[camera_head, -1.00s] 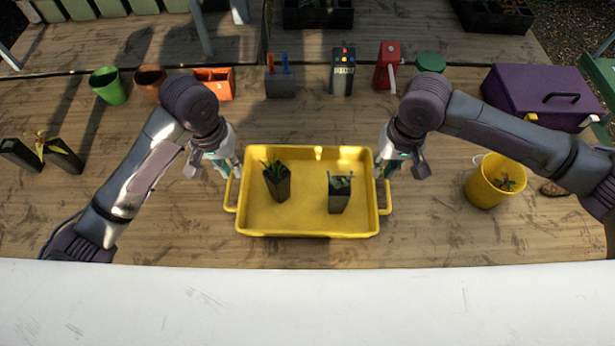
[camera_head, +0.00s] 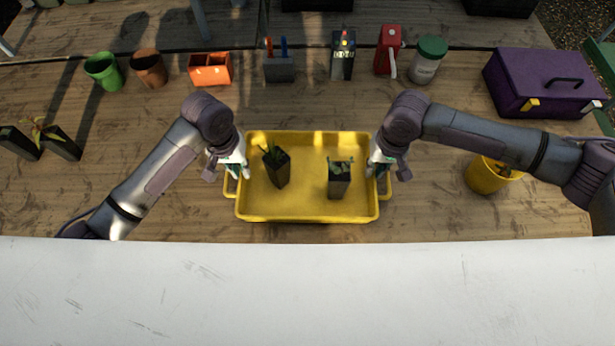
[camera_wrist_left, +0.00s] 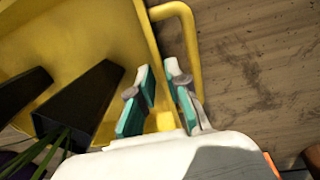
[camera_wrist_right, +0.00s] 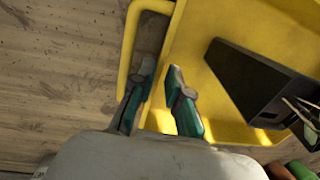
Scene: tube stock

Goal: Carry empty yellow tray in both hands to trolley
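The yellow tray (camera_head: 310,211) lies on the wooden bench and is not empty: a left black pot (camera_head: 278,171) and a right black pot (camera_head: 339,182), both with plants, stand in it. My left gripper (camera_head: 232,172) is at the tray's left end; in the left wrist view its open fingers (camera_wrist_left: 160,92) are on either side of the rim, beside the left handle (camera_wrist_left: 188,35). My right gripper (camera_head: 377,170) is at the right end; its open fingers (camera_wrist_right: 157,92) likewise flank the rim near the right handle (camera_wrist_right: 130,48). Finger contact is unclear. I cannot identify a trolley.
Behind the tray stand a green pot (camera_head: 104,72), brown pot (camera_head: 150,69), orange box (camera_head: 209,70), grey holder (camera_head: 279,69), red bottle (camera_head: 388,50) and green-lidded jar (camera_head: 427,62). A purple toolbox (camera_head: 530,80) and yellow bucket (camera_head: 482,178) are right; seedling pots (camera_head: 62,143) are left.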

